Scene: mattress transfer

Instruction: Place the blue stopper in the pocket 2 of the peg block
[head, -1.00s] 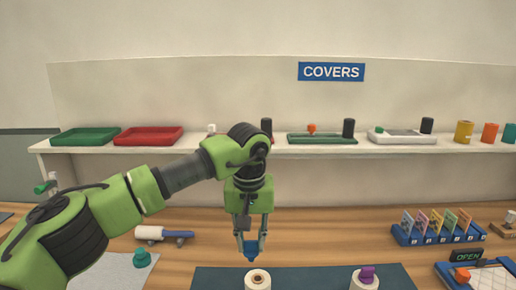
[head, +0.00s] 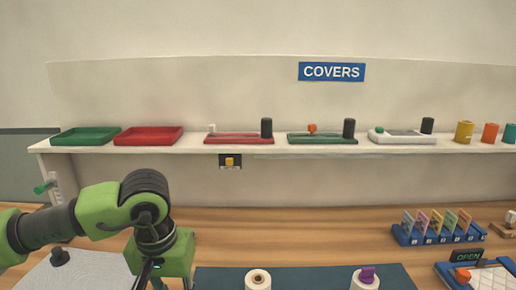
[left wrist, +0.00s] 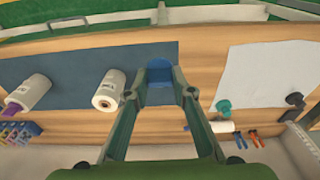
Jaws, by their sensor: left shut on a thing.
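My left gripper (left wrist: 160,85) is shut on the blue stopper (left wrist: 160,68), which sits between its fingertips in the left wrist view. In the head view my left gripper (head: 158,283) is at the bottom edge, left of the dark blue mat (head: 215,278); its fingertips and the stopper are cut off or hidden there. I cannot make out a peg block with numbered pockets for certain in either view. My right gripper is not in view.
A white roll with an open core (head: 257,279) and one with a purple stopper (head: 367,276) stand on the mat. A pale mat (head: 38,275) with a dark knob (head: 60,256) is at left; the wrist view adds a teal stopper (left wrist: 224,106). A card rack (head: 438,236) is at right.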

